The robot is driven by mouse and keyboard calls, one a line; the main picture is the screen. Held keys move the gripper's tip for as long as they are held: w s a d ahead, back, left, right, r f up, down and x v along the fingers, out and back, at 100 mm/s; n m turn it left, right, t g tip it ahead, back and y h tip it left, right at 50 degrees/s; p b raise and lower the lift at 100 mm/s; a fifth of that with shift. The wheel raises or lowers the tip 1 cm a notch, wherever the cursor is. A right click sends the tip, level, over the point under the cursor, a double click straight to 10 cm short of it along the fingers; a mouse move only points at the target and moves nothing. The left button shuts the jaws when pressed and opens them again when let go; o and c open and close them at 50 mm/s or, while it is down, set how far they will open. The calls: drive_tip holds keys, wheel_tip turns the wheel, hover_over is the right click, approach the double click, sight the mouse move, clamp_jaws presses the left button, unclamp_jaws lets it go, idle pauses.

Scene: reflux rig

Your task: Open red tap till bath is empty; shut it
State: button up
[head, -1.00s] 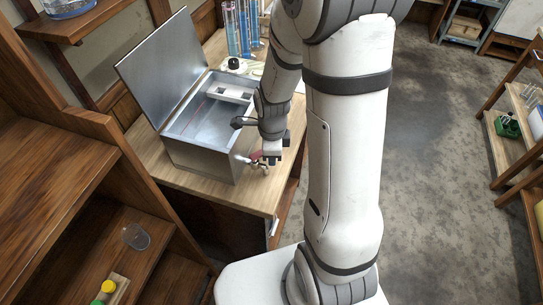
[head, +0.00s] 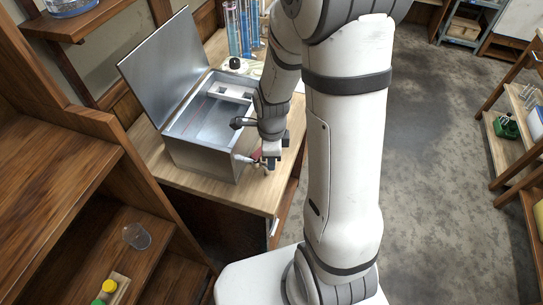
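The bath (head: 206,160) is an open metal box on a wooden bench, its lid raised at the back left. Water seems to stand inside it; its exact level is hard to judge. The red tap (head: 256,156) sits low on the bath's right front side, partly hidden by my gripper. My gripper (head: 268,163) is down at the tap, touching or very close to it. Its fingers are too small and covered to tell whether they are shut on the handle.
Tall glass cylinders with blue liquid (head: 240,30) stand behind the bath. Wooden shelves (head: 60,170) fill the left, with a clear beaker (head: 136,236) and yellow- and green-capped bottles (head: 109,286). The floor (head: 440,170) at right is open. A shelf rack stands at far right.

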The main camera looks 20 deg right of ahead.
drive_tip(key=o, duration=0.7)
drive_tip(key=shift+d+r+p, duration=0.15)
drive_tip(key=shift+r+p, duration=1.85)
drive_tip(key=shift+r, duration=0.3)
drive_tip(key=shift+w+r+p, duration=0.1)
drive_tip(key=shift+r+p, duration=0.55)
drive_tip(key=shift+r, duration=0.35)
